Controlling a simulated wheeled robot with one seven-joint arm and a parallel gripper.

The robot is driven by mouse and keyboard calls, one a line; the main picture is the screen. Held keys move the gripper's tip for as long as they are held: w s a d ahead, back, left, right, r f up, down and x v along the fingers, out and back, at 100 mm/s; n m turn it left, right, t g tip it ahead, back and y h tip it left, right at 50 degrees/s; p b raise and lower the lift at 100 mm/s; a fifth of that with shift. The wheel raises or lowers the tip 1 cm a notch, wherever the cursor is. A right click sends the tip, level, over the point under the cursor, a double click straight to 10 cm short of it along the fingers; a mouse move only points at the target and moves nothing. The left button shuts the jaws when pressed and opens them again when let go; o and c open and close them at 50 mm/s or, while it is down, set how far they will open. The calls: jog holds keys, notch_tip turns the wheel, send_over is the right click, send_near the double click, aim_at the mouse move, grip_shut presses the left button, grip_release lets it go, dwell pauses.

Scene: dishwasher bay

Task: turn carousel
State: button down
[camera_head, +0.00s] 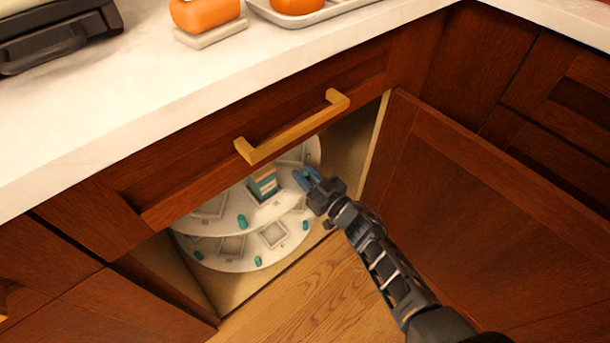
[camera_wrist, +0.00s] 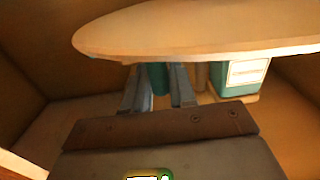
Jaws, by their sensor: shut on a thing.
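The carousel (camera_head: 262,216) is a white, two-tier round shelf inside the open cabinet, with teal pegs along its rims. A teal and white box (camera_head: 263,187) stands on it, partly under the counter's shadow. My gripper (camera_head: 304,180) reaches into the cabinet at the carousel's right side. In the wrist view my gripper's fingers (camera_wrist: 160,88) are closed around a teal peg (camera_wrist: 158,76), just below a round disc edge (camera_wrist: 200,42). A teal box with a white label (camera_wrist: 244,72) is to their right. The carousel's back is hidden by the drawer front.
The cabinet door (camera_head: 480,215) stands open at the right, close to my arm. A drawer with a brass handle (camera_head: 292,128) overhangs the opening. The white counter (camera_head: 120,130) above holds orange items and a black appliance (camera_head: 60,38). Wooden floor (camera_head: 325,305) is clear in front.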

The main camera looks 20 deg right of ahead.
jog(key=c, duration=1.1)
grip_release()
jog(key=shift+p+v, duration=0.95)
jog(key=shift+v, duration=2.95)
